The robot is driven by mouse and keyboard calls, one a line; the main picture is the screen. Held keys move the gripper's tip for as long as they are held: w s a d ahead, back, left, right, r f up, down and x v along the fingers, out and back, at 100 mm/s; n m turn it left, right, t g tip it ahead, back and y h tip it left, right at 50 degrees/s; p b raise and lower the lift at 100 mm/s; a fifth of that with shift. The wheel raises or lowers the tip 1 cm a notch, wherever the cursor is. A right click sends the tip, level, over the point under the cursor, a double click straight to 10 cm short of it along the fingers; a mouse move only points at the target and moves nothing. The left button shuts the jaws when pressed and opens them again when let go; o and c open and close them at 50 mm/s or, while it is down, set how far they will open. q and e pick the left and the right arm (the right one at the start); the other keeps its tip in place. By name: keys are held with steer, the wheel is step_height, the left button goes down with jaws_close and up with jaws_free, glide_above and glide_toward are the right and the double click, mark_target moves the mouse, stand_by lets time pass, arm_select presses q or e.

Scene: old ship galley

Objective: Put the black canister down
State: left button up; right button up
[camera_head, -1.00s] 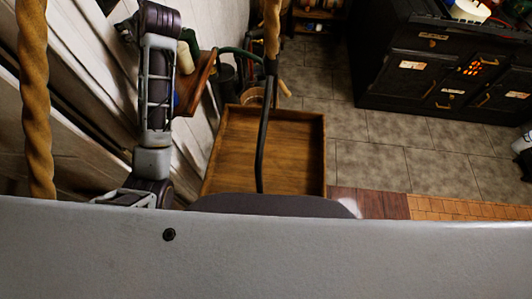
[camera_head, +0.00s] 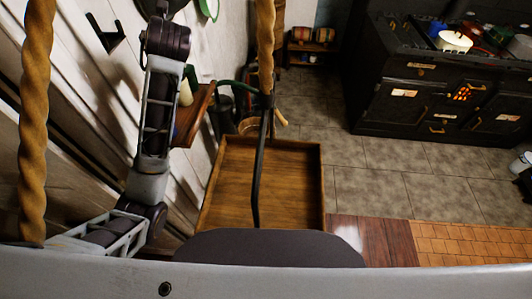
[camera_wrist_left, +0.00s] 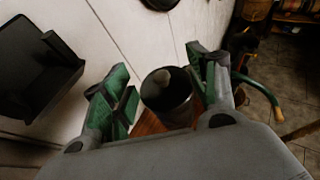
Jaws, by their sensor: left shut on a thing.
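The black canister (camera_wrist_left: 168,98) shows in the left wrist view as a dark open-topped cylinder, with a pale greyish spot at its mouth. My left gripper (camera_wrist_left: 163,80), with green finger pads, has one finger on each side of it and is shut on it. A brown wooden surface (camera_wrist_left: 150,124) shows just below the canister; I cannot tell whether they touch. In the head view, a wooden wall shelf (camera_head: 198,112) stands beside my left arm, and my left gripper is mostly hidden there. My right gripper is not in view.
A black bracket (camera_head: 105,37) sits on the white plank wall. A large wooden tray (camera_head: 265,185) lies below the shelf, with a dark hose across it. A rope post (camera_head: 265,45) rises near the shelf. A black stove (camera_head: 430,95) stands right; tiled floor (camera_head: 385,180) between is clear.

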arm_select(q)
steer(key=s+d+f+m+h, duration=0.1)
steer(key=s+d+f, duration=0.1)
steer(key=f, duration=0.4)
steer(key=s+d+f+m+t+h+b, duration=0.1)
steer(key=s+d+f, duration=0.2)
steer(key=f, duration=0.4)
steer(key=s+d+f+h+b, duration=0.1)
steer(key=s+d+f, duration=0.2)
steer(key=f, duration=0.3)
steer(key=shift+d+f+m, duration=0.2)
steer(key=shift+d+m, duration=0.2)
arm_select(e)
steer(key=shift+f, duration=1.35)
arm_select(q)
steer(key=shift+s+f, duration=0.1)
